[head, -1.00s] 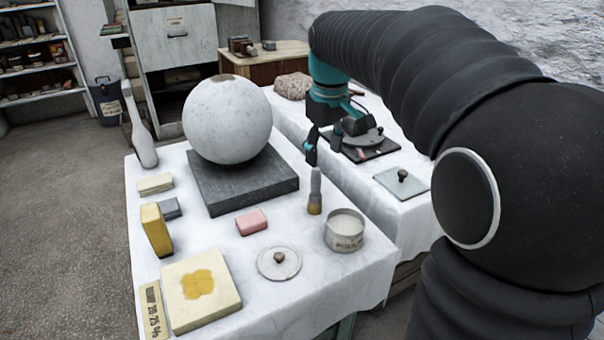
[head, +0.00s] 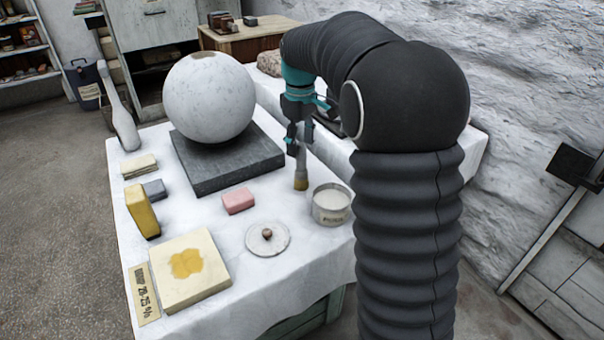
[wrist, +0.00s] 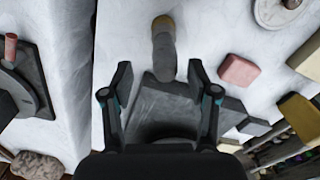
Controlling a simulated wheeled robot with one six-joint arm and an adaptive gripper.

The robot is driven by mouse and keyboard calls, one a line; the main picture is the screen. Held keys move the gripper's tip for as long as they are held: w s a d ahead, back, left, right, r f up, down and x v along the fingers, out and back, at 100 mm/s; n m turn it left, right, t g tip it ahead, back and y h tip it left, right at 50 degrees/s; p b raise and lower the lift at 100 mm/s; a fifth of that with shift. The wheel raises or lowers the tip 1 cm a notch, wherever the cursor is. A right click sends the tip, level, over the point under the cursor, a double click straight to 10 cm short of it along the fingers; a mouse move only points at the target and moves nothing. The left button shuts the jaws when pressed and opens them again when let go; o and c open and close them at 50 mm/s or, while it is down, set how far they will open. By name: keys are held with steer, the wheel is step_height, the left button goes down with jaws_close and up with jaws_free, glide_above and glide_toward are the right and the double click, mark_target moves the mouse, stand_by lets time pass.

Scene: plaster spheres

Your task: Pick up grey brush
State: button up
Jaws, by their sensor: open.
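The grey brush (head: 302,171) has a grey handle and a yellowish bristle end pointing towards the head camera. It appears to lie on the white-covered table (head: 285,290), right of the dark slab. My gripper (head: 299,143) is open at the far end of the brush and partly hides the handle. In the wrist view the brush (wrist: 164,50) runs up the picture. Its handle end lies between the fingertips of my open gripper (wrist: 160,72), with a gap on each side. The height between fingers and handle is hard to tell.
A plaster sphere (head: 209,98) rests on the dark slab (head: 214,182), close left of my gripper. A pink block (head: 238,201), a metal tin (head: 331,205) and a round lid (head: 268,238) stand nearer. A second white table lies behind my arm.

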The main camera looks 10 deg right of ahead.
mark_target(301, 162)
steer(key=shift+s+f, duration=0.2)
steer(key=shift+f, duration=1.2)
steer(key=shift+s+f, duration=0.2)
steer(key=shift+f, duration=1.2)
steer(key=shift+c, duration=0.3)
jaws_close()
